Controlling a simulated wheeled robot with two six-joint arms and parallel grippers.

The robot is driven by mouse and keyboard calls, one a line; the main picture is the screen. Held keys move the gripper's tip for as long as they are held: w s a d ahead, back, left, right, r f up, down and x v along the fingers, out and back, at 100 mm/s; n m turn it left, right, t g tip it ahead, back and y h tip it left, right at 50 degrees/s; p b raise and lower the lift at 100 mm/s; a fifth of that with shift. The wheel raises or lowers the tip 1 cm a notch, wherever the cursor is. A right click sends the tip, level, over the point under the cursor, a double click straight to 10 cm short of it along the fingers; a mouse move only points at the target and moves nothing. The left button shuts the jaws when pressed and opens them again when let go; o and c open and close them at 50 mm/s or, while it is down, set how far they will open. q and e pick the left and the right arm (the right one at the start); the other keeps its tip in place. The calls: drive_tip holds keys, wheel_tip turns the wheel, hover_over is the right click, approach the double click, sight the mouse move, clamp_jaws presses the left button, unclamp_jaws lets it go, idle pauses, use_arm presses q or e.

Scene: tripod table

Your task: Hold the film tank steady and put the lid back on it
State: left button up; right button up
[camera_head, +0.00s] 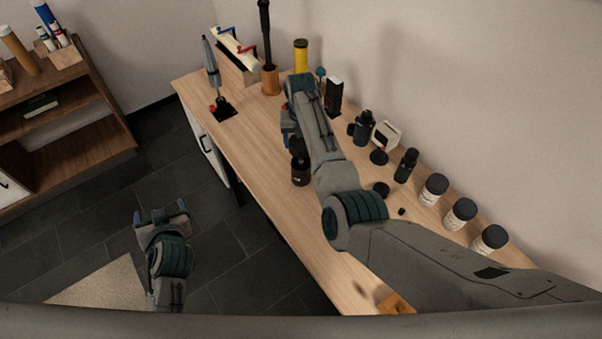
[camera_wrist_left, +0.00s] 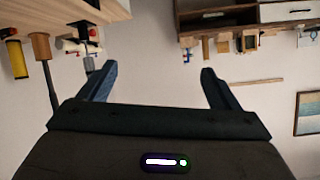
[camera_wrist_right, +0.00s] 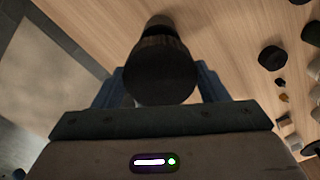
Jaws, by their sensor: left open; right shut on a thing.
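A black cylindrical thing with a small pale label, which I take for the film tank (camera_head: 301,172), stands on the table below my right forearm. My right gripper (camera_head: 288,131) is shut on it near its top. In the right wrist view the film tank (camera_wrist_right: 160,78) fills the space between the fingers, its round dark end towards the camera. A black disc (camera_head: 381,189), possibly the lid, lies on the table right of my right arm; I cannot tell for sure. My left gripper (camera_head: 161,217) is open and empty, out over the floor left of the table.
Dark bottles (camera_head: 406,165), a white timer-like box (camera_head: 386,134) and several black-lidded jars (camera_head: 433,189) line the wall side of the table (camera_head: 262,153). A yellow cylinder (camera_head: 301,55) and a clamp-like tool (camera_head: 213,75) stand at the far end. The near-left table edge is clear.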

use_arm(q)
drive_tip(key=w+d+m+t+h, duration=0.5)
drive_tip(key=w+d+t+h, duration=0.15)
drive_tip(key=w+d, duration=0.6)
drive_tip(key=m+g+h, duration=0.6)
drive_tip(key=g+h, duration=0.1)
drive_tip(key=h, duration=0.2)
approach(295, 173)
drive_tip(key=shift+w+d+f+y, duration=0.25)
drive_tip(key=shift+w+d+f, duration=0.05)
drive_tip(key=shift+d+f, duration=0.15)
drive_tip(key=x, duration=1.2)
drive_tip(key=shift+w+r, duration=0.15)
